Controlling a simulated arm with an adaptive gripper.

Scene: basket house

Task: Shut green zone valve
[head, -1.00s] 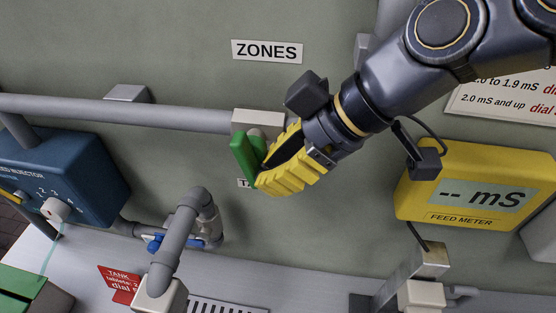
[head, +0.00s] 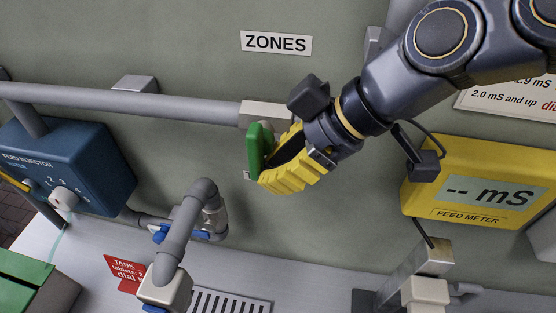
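The green valve handle (head: 254,152) sits below a pale valve body (head: 260,112) at the right end of a grey pipe, under the "ZONES" sign (head: 276,43). The handle hangs nearly upright in the picture, its broad face partly showing. My gripper (head: 270,158) reaches in from the upper right, with its yellow ribbed fingers right against the handle's right side. A dark gap shows between the fingers. They cover part of the handle, and I cannot tell whether they clasp it or only touch it.
A blue feed injector (head: 65,170) is on the left. A yellow feed meter (head: 475,190) hangs on the right, close to my wrist. Below are grey pipes with a blue-handled valve (head: 180,235), a red tank label (head: 125,270) and a drain grille (head: 230,303).

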